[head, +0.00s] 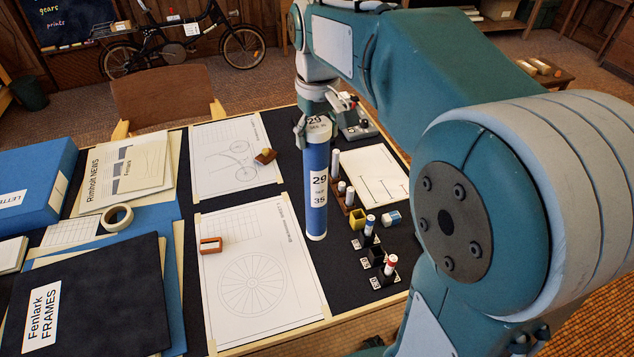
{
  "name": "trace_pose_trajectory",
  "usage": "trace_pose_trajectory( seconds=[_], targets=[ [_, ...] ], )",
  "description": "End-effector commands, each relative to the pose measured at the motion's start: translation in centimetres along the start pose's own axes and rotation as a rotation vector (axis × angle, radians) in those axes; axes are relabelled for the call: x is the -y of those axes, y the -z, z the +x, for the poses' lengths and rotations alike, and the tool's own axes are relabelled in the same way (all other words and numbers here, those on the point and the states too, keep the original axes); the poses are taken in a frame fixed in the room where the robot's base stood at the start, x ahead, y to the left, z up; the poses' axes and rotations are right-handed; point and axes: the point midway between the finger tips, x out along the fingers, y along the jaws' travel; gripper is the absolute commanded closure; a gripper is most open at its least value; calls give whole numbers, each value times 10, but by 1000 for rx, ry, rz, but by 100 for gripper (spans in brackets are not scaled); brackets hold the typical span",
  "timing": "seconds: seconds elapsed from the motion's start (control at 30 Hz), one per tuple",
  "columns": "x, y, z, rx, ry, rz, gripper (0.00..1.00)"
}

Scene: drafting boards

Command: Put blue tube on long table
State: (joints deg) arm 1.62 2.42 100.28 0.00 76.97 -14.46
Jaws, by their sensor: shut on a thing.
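The blue tube (316,188) hangs upright below my gripper (317,120), in the middle of the head view. It has pale end caps and a white label with 29 and 35. My gripper is shut on its upper end. The tube hangs in front of the table with the black top (282,202). I cannot tell whether its lower end touches the tabletop or is above it. No other long table can be made out for certain.
Drawings, a tape roll (117,217), a blue box (38,180) and a dark folder (88,300) cover the left. Small holders with markers (368,227) stand right of the tube. A chair (166,97) and a bicycle (180,45) are behind.

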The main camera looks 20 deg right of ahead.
Motion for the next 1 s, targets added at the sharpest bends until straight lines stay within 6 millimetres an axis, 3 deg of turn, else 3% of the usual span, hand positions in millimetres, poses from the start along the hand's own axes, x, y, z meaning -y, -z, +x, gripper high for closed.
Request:
trace_pose_trajectory(
  seconds=[0.23,0.43,0.6,0.97,1.0],
  targets=[
    [16,-28,38,2,1,-1,85],
    [22,-38,54,2,0,-1,85],
    [23,-39,79,3,1,0,85],
    [22,-38,85,1,0,0,85],
    [22,-38,86,2,0,0,20]
  ],
)
